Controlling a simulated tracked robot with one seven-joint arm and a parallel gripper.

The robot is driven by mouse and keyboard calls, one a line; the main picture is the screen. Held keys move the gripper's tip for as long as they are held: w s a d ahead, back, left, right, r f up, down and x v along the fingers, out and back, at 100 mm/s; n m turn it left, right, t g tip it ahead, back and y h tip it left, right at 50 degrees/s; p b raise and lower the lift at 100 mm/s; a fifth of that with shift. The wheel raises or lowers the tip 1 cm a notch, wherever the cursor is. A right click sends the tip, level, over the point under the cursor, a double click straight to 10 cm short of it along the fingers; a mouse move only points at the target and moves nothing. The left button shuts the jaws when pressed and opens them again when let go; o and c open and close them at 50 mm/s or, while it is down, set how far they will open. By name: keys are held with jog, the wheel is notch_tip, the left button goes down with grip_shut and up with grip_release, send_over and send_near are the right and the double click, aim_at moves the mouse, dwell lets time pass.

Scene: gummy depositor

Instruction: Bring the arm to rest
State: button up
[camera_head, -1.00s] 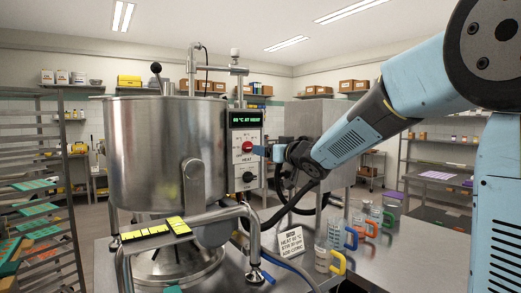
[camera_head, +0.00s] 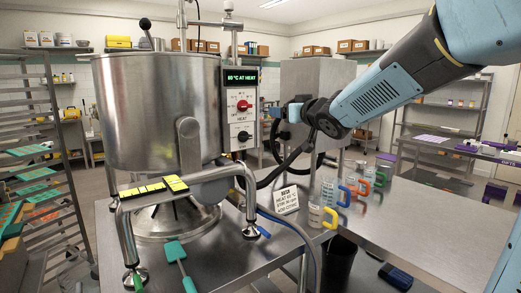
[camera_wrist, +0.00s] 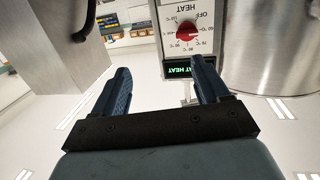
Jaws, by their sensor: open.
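My arm reaches in from the upper right in the head view, and my gripper (camera_head: 284,112) is in the air to the right of the control panel (camera_head: 242,112). In the wrist view my gripper (camera_wrist: 162,88) is open, with two dark blue fingers apart and nothing between them. The panel carries a red heat knob (camera_head: 243,105), a black knob below it and a green display reading 80 °C AT HEAT. The red knob (camera_wrist: 187,33) also shows upside down in the wrist view, beyond the fingers. The fingers are apart from the panel.
A large steel kettle (camera_head: 155,110) stands left of the panel on a steel table (camera_head: 420,222). Several measuring jugs with coloured handles, a sign (camera_head: 286,200) and a teal spatula (camera_head: 178,262) are on the table. A grey cabinet (camera_head: 315,90) stands behind my gripper.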

jog(key=s+d+f+m+g+h, duration=0.1)
jog(key=s+d+f+m+h, duration=0.2)
jog(key=s+d+h, duration=0.5)
jog(key=s+d+f+g, duration=0.1)
jog(key=s+f+g, duration=0.2)
jog(key=s, duration=0.5)
jog(key=s+d+f+m+g, duration=0.1)
jog(key=s+d+f+g, duration=0.1)
jog(key=s+f, duration=0.3)
jog(key=s+d+f+m+g, duration=0.1)
jog(key=s+f+g, duration=0.3)
jog(key=s, duration=0.8)
jog(key=shift+d+f+y, duration=0.4)
jog(key=shift+d+f, duration=0.1)
jog(key=shift+d, duration=0.2)
